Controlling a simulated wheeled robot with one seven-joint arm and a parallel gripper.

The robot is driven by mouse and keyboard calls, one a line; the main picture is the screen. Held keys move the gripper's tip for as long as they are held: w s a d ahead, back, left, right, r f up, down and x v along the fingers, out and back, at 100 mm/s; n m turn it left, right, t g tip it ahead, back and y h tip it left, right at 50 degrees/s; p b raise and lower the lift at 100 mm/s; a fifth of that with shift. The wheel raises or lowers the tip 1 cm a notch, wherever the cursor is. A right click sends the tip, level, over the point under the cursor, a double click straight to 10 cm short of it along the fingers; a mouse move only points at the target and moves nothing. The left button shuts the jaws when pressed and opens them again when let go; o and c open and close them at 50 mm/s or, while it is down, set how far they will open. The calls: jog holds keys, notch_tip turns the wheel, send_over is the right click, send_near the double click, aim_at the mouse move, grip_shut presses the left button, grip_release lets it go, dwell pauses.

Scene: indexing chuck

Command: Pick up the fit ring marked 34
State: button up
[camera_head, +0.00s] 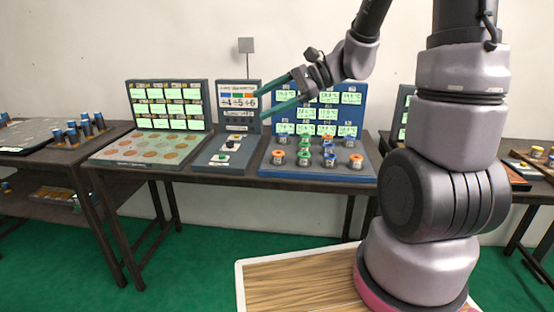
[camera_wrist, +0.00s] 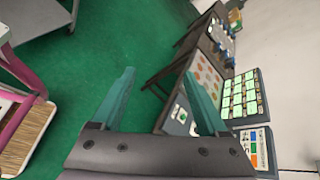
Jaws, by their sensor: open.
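No ring marked 34 can be made out; any markings on small parts are too small to read. Several small round pieces with orange, green and blue tops (camera_head: 304,158) stand on a blue board (camera_head: 275,171) on the middle table in the head view. I cannot tell whether the fit ring is among them. My gripper (camera_head: 260,104) is raised in front of the displays, its two teal fingers apart and empty, pointing left.
A left table (camera_head: 40,150) carries blue pieces. Another table (camera_head: 525,185) stands at right. Green floor (camera_head: 200,255) lies open in front.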

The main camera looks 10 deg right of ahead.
jog(key=w+f+m+t+y, duration=0.2)
jog(key=w+f+m+t, duration=0.15)
jog(key=w, duration=0.25)
jog(key=m+t+h, duration=0.7)
jog(key=m+t, duration=0.2)
jog(key=m, duration=0.6)
send_near(279, 153)
jog(key=shift+a+r+n+g, duration=0.2)
jog(key=shift+a+n+g, duration=0.05)
jog(key=x, duration=0.4)
jog(key=shift+w+f, duration=0.2)
jog(key=shift+d+x, duration=0.2)
jog(key=shift+x, duration=2.85)
jog(key=shift+w+r, duration=0.1)
jog(key=shift+r, duration=0.05)
grip_shut()
